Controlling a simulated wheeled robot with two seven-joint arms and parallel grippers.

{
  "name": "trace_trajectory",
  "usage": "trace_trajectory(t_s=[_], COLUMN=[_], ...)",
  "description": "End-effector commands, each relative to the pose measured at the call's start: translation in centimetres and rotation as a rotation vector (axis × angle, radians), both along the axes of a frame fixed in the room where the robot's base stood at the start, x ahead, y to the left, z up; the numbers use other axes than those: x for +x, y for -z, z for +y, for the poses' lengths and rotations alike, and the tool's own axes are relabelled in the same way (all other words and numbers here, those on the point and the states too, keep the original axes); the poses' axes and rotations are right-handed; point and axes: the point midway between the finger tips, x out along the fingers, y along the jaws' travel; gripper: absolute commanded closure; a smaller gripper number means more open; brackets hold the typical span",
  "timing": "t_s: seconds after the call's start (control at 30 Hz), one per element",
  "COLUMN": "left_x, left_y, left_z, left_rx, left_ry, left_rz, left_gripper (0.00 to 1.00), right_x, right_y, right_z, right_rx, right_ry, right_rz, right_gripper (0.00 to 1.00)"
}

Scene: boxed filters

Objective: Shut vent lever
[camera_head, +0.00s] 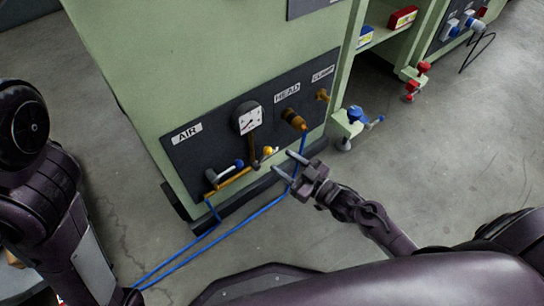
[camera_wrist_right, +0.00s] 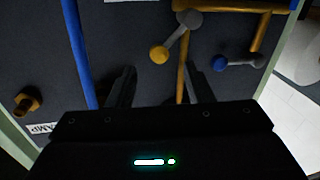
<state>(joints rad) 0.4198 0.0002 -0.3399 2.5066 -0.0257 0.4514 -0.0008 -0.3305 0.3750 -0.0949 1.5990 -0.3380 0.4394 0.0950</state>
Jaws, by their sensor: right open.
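In the head view, a dark panel labelled AIR carries two small levers on brass pipework. One has a blue knob (camera_head: 239,163), the other a yellow knob (camera_head: 268,150); no label on either reads as vent. My right gripper (camera_head: 288,163) is open and empty, just right of the yellow-knobbed lever. In the right wrist view, the yellow knob (camera_wrist_right: 158,54) lies ahead, roughly between the fingertips (camera_wrist_right: 162,80), with its grey lever arm (camera_wrist_right: 178,37) slanting up right. The blue knob (camera_wrist_right: 219,63) is right of the fingers. My left arm shows, but its gripper does not.
A round gauge (camera_head: 249,118) and brass fittings (camera_head: 294,118) sit on the panel of the green cabinet (camera_head: 190,60). Blue hoses (camera_head: 235,222) run down and along the floor. A blue-and-green valve fitting (camera_head: 350,121) projects at right. The grey floor to the right is mostly clear.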

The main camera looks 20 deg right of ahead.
Motion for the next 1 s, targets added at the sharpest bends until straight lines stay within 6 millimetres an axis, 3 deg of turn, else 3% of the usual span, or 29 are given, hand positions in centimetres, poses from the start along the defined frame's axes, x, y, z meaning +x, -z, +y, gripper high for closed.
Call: trace_trajectory(t_s=[0.3,0.63,1.0], left_x=[-1.2,-1.2,-1.2], left_y=[-0.1,-0.3,-0.3], left_z=[1.2,1.3,1.3], left_rx=[-0.034,-0.037,-0.036], left_ry=[-0.027,-0.03,-0.03], left_rz=[-0.032,-0.031,-0.032], left_gripper=[0.71,0.71,0.71], right_x=[3.5,3.9,3.9], right_y=[0.2,0.0,0.1], right_z=[2.2,2.4,2.3], right_rx=[0.0,0.0,-0.001], right_ry=[0.0,0.001,0.001], right_rz=[0.0,0.002,0.002], right_gripper=[0.53,0.53,1.0])
